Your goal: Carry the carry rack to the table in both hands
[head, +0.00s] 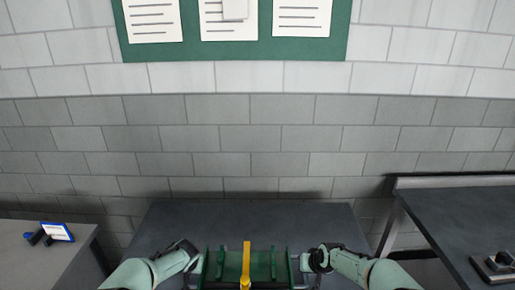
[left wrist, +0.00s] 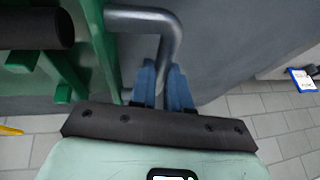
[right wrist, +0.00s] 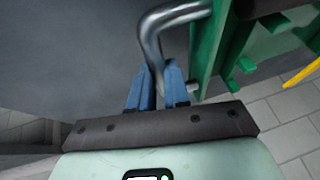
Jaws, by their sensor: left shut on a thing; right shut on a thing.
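The green carry rack (head: 227,268) is at the bottom middle of the head view, level, with a yellow bar (head: 246,262) running along its middle. My left gripper (head: 194,263) is shut on the grey metal handle at the rack's left side; its blue fingers (left wrist: 163,88) straddle the bar in the left wrist view. My right gripper (head: 307,262) is shut on the matching right handle (right wrist: 153,40). The dark grey table (head: 250,214) lies ahead of the rack, its near part hidden. I cannot tell whether the rack touches it.
The visible tabletop is bare. A side bench (head: 30,255) at left holds a blue-framed card (head: 57,231) and a dark item. Another bench (head: 450,215) at right holds a dark device (head: 497,264). A block wall with a green notice board (head: 340,40) stands behind.

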